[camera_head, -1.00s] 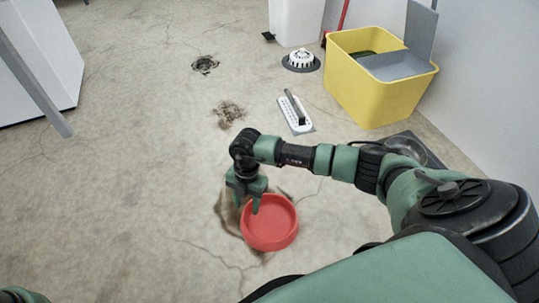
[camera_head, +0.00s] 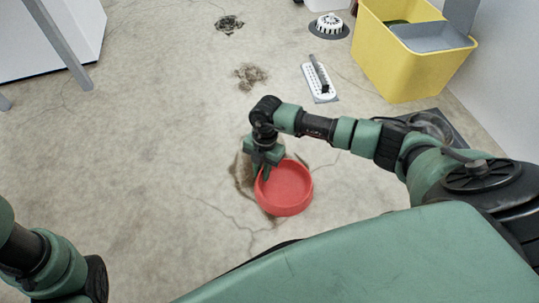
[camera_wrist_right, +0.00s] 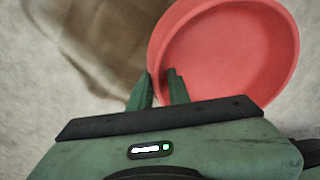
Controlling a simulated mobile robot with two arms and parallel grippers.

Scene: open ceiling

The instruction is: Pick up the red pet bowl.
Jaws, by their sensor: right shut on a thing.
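The red pet bowl (camera_head: 287,184) is round and shallow, upright and open at the top, in the lower middle of the head view. It looks to be on or just above the floor; I cannot tell which. My right gripper (camera_head: 262,174) points down at the bowl's left edge. In the right wrist view, its fingers (camera_wrist_right: 160,78) are shut on the bowl's near-left rim, one outside and one inside the bowl (camera_wrist_right: 225,48). My left arm shows at the lower left of the head view, but its gripper is out of view.
A yellow bucket (camera_head: 396,68) stands at the upper right by the wall. A grater-like white item (camera_head: 320,80), a white round item (camera_head: 329,24) and a dark tray (camera_head: 452,128) lie nearby. Dirt patches (camera_head: 250,75) mark the floor. Floor left of the bowl is clear.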

